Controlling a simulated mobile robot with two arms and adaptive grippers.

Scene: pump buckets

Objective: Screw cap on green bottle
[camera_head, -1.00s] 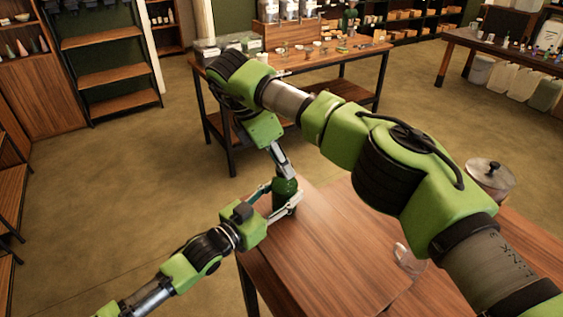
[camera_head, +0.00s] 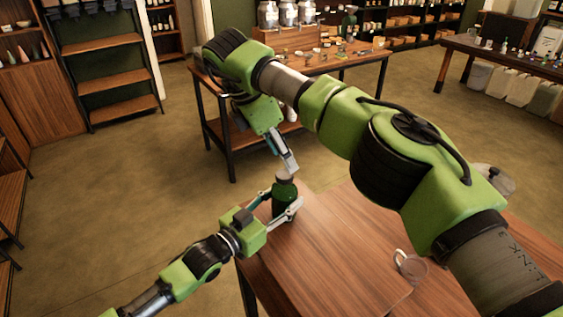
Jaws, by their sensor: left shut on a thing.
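The dark green bottle (camera_head: 284,203) stands upright near the far left corner of the wooden table. A pale cap-like top (camera_head: 284,176) shows on its neck. My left gripper (camera_head: 287,210) comes in from the lower left and is shut on the bottle's body, one finger on either side. My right gripper (camera_head: 288,164) reaches down from above, its fingertips just over or at the bottle's top. Whether its fingers touch the cap, or are open or shut, is not clear.
The wooden table (camera_head: 315,250) is mostly bare. Another table (camera_head: 350,62) with small items stands behind, with open floor between.

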